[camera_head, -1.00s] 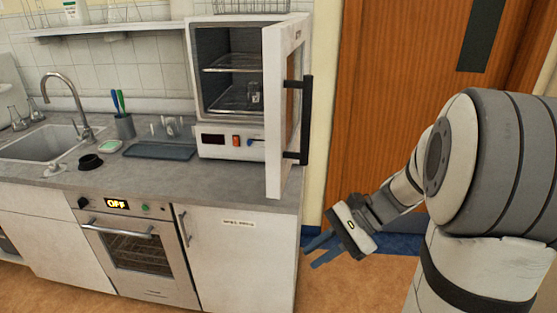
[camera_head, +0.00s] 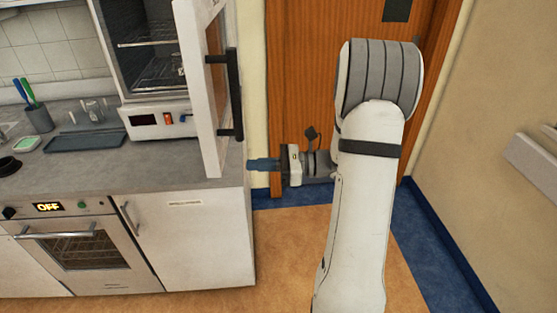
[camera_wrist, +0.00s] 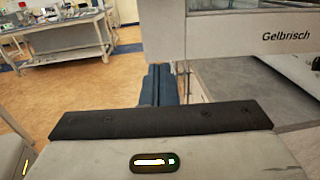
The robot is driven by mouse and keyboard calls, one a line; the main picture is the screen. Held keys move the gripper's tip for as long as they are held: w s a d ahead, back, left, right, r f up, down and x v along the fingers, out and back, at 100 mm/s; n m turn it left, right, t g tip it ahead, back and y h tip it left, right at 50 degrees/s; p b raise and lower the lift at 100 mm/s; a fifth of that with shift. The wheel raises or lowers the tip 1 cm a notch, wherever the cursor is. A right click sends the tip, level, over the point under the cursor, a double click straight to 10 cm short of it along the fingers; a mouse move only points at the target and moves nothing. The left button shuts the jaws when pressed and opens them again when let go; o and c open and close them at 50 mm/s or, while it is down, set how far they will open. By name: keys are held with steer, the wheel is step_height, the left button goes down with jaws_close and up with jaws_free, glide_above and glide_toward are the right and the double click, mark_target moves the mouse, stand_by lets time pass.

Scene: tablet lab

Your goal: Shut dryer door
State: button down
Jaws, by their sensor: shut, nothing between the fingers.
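The dryer (camera_head: 155,117) is a white box on the counter with wire shelves inside. Its door (camera_head: 203,95) stands open, swung out toward the viewer, with a black bar handle (camera_head: 236,90) on its right face. My gripper (camera_head: 250,164) is shut and empty, its blue fingers pointing left, just right of the door's lower part in the head view. In the wrist view the blue fingers (camera_wrist: 160,84) are together, and a pale panel marked "Gelbrisch" (camera_wrist: 260,38) is up and to the right of them. Whether the fingers touch the door cannot be told.
The grey counter (camera_head: 110,165) holds a dark tray (camera_head: 86,139) and a cup of tools (camera_head: 38,119). An oven (camera_head: 80,245) is built in below. A wooden door (camera_head: 295,80) and wall are behind my arm. The floor (camera_head: 285,235) in front is clear.

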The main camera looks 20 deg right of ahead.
mark_target(222, 166)
steer(key=p+x, duration=0.1)
steer(key=x, duration=0.5)
